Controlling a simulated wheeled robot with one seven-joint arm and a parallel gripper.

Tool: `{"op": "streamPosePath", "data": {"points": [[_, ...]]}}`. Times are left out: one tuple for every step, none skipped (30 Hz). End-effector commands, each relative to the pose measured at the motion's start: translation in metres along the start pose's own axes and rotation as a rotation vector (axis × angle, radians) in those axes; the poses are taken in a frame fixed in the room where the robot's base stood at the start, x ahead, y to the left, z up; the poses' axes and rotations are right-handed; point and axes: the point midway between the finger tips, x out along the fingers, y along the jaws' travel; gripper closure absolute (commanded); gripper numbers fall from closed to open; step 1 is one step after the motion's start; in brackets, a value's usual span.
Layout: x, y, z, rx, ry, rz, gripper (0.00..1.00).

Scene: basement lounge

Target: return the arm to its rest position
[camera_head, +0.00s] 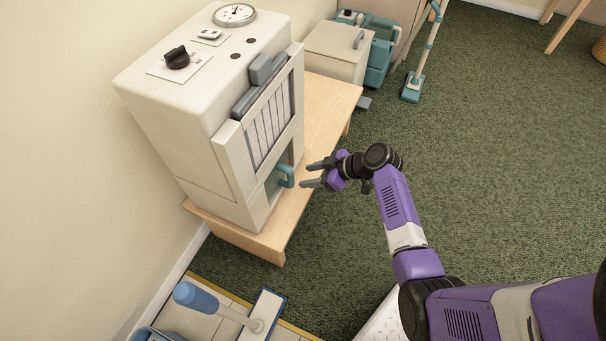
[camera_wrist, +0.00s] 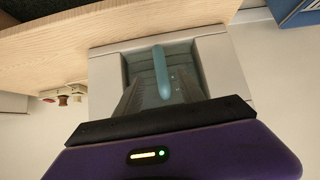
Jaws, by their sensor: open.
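My purple arm reaches in from the lower right in the head view. My gripper (camera_head: 308,174) is open and empty, with its fingers pointing left at a teal handle (camera_head: 286,176) low on a cream machine (camera_head: 205,110). The fingertips look close to the handle but apart from it. In the wrist view the teal handle (camera_wrist: 161,73) shows beyond and between the two dark fingers (camera_wrist: 160,92), set in a grey recess of the machine's front.
The machine stands on a wooden bench (camera_head: 270,240) against the wall. A cream box (camera_head: 337,50) and a teal machine (camera_head: 379,48) stand behind. A blue-handled tool (camera_head: 208,304) lies at the lower left. Green carpet (camera_head: 480,130) to the right is mostly free.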

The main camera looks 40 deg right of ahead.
Motion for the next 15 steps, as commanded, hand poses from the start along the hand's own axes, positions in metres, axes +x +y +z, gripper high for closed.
{"op": "streamPosePath", "data": {"points": [[-0.009,0.0,-0.001,0.001,0.0,0.001,0.54],[-0.013,0.0,-0.001,0.001,0.0,0.001,0.54],[-0.018,0.0,-0.001,0.001,0.0,0.0,0.54],[-0.021,0.0,-0.001,0.001,0.001,0.001,0.54],[-0.024,0.0,-0.001,0.0,0.001,0.001,0.54],[-0.027,0.0,-0.001,0.0,0.001,0.0,0.54],[-0.029,0.0,-0.001,0.0,0.0,0.0,0.54],[-0.03,0.0,-0.001,0.0,0.0,-0.001,0.54],[-0.031,0.0,-0.001,0.0,0.0,-0.001,0.54],[-0.031,0.0,0.0,0.0,0.0,-0.001,0.54],[-0.032,0.0,0.0,-0.001,0.0,-0.001,0.54],[-0.032,0.0,0.0,-0.001,0.0,-0.001,0.54],[-0.032,0.0,0.0,-0.001,0.0,-0.001,0.54],[-0.032,0.0,0.0,-0.001,0.0,-0.001,0.54],[-0.031,0.0,0.0,0.0,0.0,-0.001,0.54]]}}
